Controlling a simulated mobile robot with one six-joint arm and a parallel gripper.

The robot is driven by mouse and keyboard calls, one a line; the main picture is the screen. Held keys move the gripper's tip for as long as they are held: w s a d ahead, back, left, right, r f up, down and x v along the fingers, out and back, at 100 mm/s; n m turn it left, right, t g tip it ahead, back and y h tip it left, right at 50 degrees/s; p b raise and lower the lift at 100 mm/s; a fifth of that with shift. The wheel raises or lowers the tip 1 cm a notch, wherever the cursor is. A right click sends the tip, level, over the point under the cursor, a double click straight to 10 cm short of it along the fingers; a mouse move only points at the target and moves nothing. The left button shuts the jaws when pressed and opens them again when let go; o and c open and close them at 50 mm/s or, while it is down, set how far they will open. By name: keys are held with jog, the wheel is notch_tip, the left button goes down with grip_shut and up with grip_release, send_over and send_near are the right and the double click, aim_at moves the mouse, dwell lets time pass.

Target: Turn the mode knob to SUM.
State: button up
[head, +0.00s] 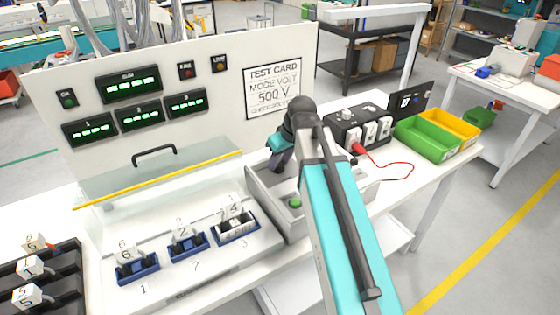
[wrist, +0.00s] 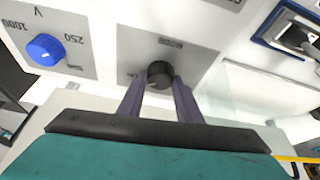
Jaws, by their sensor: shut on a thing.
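The mode knob (wrist: 160,74) is a small black round knob on a light grey plate in the wrist view. My gripper (wrist: 160,88) has its two dark fingers closed on either side of it. The small labels around the knob are too blurred to read with certainty, and I cannot tell where it points. In the head view my gripper (head: 282,160) reaches down behind the grey tray's wall on the bench, and the mode knob is hidden there.
A blue knob (wrist: 45,49) with 250 and 1000 marks sits beside the mode knob. In the head view a test card (head: 277,90) hangs on the white panel, with green displays (head: 129,86) to its left. A clear cover (head: 150,185) with a yellow edge stands left of my gripper.

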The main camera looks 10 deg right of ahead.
jog(key=o, duration=1)
jog(key=shift+o, duration=0.2)
jog(key=shift+r, duration=0.1)
jog(key=b+v, duration=0.2)
jog(key=v, duration=1.1)
jog(key=shift+d+r, duration=0.15)
jog(key=shift+r, duration=0.1)
jog(key=shift+s, duration=0.15)
